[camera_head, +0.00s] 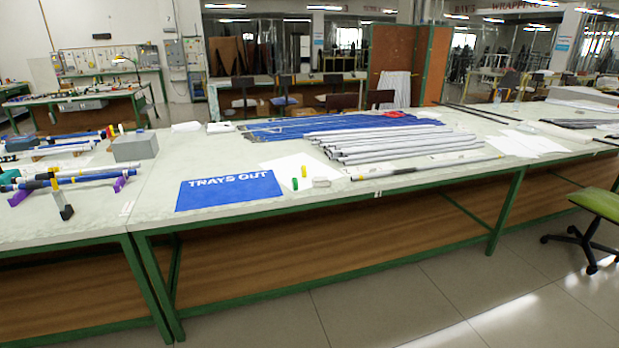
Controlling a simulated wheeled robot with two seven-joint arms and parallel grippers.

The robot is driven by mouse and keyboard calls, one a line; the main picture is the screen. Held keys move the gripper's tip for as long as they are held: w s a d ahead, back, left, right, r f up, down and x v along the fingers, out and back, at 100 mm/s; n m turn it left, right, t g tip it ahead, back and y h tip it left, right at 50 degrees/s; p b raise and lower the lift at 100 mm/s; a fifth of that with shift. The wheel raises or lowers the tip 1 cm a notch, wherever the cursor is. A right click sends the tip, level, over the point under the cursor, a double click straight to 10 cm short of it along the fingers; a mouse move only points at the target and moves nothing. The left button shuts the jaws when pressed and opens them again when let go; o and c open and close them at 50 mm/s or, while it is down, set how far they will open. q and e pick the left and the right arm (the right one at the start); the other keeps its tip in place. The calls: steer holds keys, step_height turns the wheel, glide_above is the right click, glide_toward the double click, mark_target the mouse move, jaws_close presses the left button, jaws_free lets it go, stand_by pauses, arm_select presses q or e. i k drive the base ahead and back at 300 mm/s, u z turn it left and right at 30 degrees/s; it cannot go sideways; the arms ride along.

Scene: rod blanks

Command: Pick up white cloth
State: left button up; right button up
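No single white cloth stands out for certain; several flat or folded white things lie on the long table (150,205). A small folded white piece (321,182) lies near the front edge, right of the blue "TRAYS OUT" mat (229,191). White sheets (292,167) lie flat behind it, with a yellow and a green small piece on or beside them. More white pieces lie at the back left (187,127), and a white sheet (527,143) lies at the right. I cannot tell cloth from paper at this size. Neither of my grippers is in view.
Grey-white rods (395,142) and blue rods (320,126) lie bundled mid-table. A single long rod (425,168) lies along the front. A grey box (135,146) stands left, near tools on the left table. A green chair (597,205) stands at right. The floor in front is clear.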

mark_target(319, 182)
steer(key=z, duration=0.55)
steer(key=k, duration=0.65)
steer(key=z, duration=1.25)
steer(key=i, duration=1.2)
steer(key=u, duration=0.75)
steer(key=i, duration=0.5)
steer(key=u, duration=0.55)
